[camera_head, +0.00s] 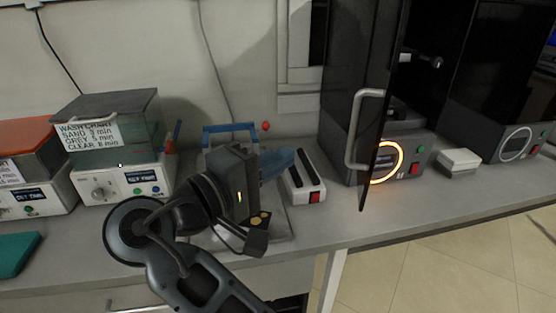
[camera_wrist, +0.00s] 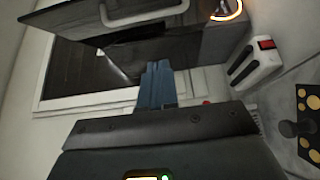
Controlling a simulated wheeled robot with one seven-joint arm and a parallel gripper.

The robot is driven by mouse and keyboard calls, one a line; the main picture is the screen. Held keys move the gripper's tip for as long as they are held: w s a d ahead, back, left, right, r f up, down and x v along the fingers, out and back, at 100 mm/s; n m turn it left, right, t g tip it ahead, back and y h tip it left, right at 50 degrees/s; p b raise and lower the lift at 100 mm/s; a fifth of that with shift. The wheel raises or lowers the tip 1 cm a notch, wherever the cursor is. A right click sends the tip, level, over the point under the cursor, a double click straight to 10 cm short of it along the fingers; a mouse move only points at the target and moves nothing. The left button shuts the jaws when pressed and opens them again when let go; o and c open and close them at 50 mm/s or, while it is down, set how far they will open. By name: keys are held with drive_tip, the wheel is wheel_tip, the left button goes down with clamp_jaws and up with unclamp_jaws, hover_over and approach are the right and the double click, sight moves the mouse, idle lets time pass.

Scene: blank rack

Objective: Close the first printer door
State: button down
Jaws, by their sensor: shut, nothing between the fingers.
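The first printer (camera_head: 345,75) is a black cabinet with a lit orange ring on its grey base. Its dark door (camera_head: 384,100) stands open, swung out toward the front and seen nearly edge-on. A pale curved handle (camera_head: 353,130) sits on the door's left face. In the wrist view the door (camera_wrist: 75,32) and its handle (camera_wrist: 145,16) show at the top. My gripper (camera_head: 288,160) has blue fingers, shut and empty, left of the door and apart from it. The fingers also show in the wrist view (camera_wrist: 155,75).
A second dark printer (camera_head: 490,70) stands at the right, with a white box (camera_head: 458,160) between. A white device with a red switch (camera_head: 303,182) lies between my gripper and the first printer. Wash units (camera_head: 122,185) stand at the left. The bench front edge is below the door.

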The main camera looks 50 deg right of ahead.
drive_tip(key=s+d+p, duration=0.2)
drive_tip(key=s+d, duration=0.1)
drive_tip(key=d, duration=0.6)
drive_tip(key=shift+d, duration=0.35)
drive_tip(key=shift+s, duration=0.15)
